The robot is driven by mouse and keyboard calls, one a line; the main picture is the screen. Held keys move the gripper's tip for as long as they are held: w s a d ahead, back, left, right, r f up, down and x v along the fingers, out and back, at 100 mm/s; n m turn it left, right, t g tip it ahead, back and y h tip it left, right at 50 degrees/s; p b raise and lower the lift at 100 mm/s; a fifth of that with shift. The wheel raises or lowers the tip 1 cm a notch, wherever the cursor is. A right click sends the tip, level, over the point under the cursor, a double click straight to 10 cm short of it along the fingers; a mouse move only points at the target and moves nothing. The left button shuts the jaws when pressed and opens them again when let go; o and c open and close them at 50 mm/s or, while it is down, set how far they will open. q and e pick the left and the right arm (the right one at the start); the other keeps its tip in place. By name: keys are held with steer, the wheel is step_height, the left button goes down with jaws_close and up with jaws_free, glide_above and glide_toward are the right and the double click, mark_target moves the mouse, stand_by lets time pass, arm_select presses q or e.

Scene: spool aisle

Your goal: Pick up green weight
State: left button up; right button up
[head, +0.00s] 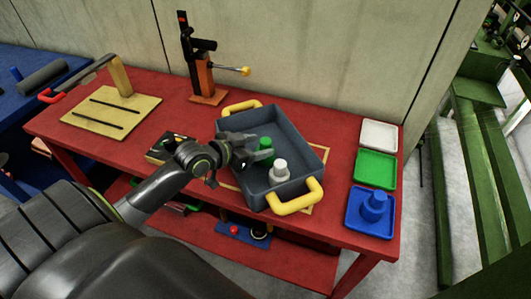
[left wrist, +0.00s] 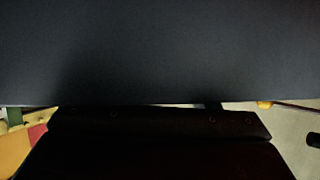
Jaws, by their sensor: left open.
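The green weight (head: 265,150) stands in the grey crate (head: 310,163), beside a white weight (head: 280,173). My left gripper (head: 250,151) is over the crate's left part, open, with its fingertips right at the left side of the green weight. I cannot tell whether the fingers are around the weight or only beside it. In the left wrist view a dark surface fills most of the picture, and the green weight cannot be made out. My right gripper does not show.
The crate, with yellow handles (head: 296,199), stands on a red table (head: 335,130). At the right are a white tray (head: 379,135), a green tray (head: 375,168) and a blue tray (head: 355,222) bearing a blue weight (head: 374,205). A clamp stand (head: 205,85) stands behind.

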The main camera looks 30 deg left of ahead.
mark_target(270, 142)
arm_select(q)
steer(key=x, duration=0.5)
steer(key=shift+w+a+r+p, duration=0.1)
steer(key=shift+w+p, duration=0.05)
steer(key=shift+p, duration=0.15)
jaws_close()
